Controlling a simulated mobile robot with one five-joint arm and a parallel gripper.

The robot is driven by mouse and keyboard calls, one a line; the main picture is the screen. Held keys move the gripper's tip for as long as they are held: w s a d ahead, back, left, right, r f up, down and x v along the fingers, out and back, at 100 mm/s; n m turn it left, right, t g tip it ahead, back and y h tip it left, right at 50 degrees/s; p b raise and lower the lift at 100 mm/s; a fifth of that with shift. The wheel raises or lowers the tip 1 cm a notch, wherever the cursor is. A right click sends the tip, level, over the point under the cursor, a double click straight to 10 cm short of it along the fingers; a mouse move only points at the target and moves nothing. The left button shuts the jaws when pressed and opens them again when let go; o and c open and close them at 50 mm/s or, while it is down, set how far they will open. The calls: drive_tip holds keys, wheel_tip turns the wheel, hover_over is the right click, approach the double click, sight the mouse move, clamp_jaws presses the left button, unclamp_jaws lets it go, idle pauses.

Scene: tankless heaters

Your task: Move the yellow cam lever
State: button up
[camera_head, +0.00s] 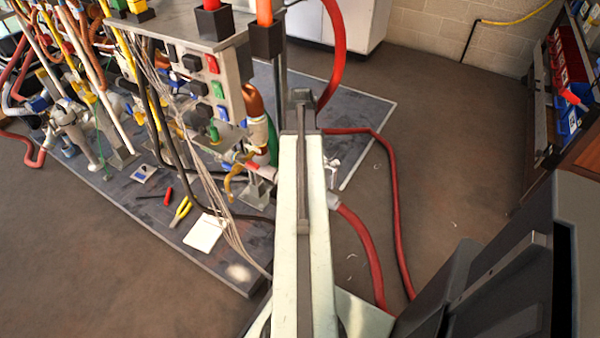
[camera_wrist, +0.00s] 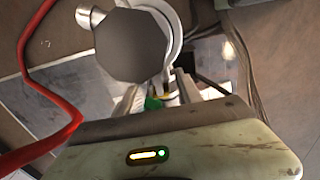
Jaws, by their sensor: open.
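A yellow curved lever (camera_head: 232,184), which looks like the cam lever, hangs from a pipe fitting low on the near end of the heater rig, left of my arm in the head view. In the wrist view a small yellow patch (camera_wrist: 172,99) shows beside a green piece; I cannot tell if it is the lever. My gripper (camera_wrist: 168,86) shows in the wrist view as two pale fingers set apart, open. A dark grey octagonal face and a white curved pipe partly cover the view beyond them. The fingertips are not clear in the head view, and I see no clear contact.
Red hoses (camera_head: 371,250) run along the right of my arm; one also shows in the wrist view (camera_wrist: 32,82). Grey cables (camera_head: 207,185) hang left of the lever. Yellow-handled pliers (camera_head: 181,210) and a white card (camera_head: 205,232) lie on the base plate. Floor is open at left.

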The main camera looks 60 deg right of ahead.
wheel_tip(320, 180, down, 3)
drive_tip(key=shift+r+b, duration=0.15)
drive_tip(key=shift+b, duration=0.5)
drive_tip(key=shift+r, duration=0.1)
clamp_jaws()
idle(0.8)
